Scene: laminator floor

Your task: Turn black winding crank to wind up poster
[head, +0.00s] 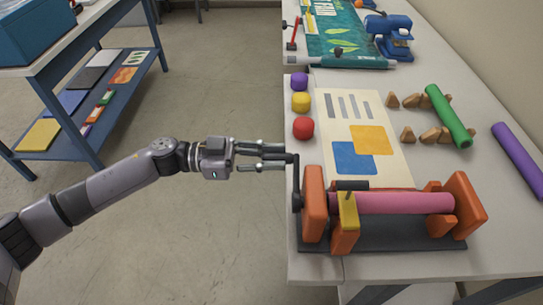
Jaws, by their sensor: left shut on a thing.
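The winding device has orange end blocks (314,203), a dark base (385,236) and a pink roller (405,203). The black winding crank (297,186) is at the device's left end, its arm pointing up and away from the roller's axis. My left gripper (287,159) reaches in from the left and is shut on the crank's handle, which its fingers mostly hide. The poster (347,112), cream with grey bars and orange and blue squares, lies flat behind the roller. Its near edge meets the roller area. My right gripper is not in view.
Purple, yellow and red knobs (303,128) stand left of the poster. A green roll (448,116) rests on wooden supports (430,135), and a purple roll (518,160) lies at right. A blue machine (390,36) is at the back. Open floor (215,90) lies left of the table.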

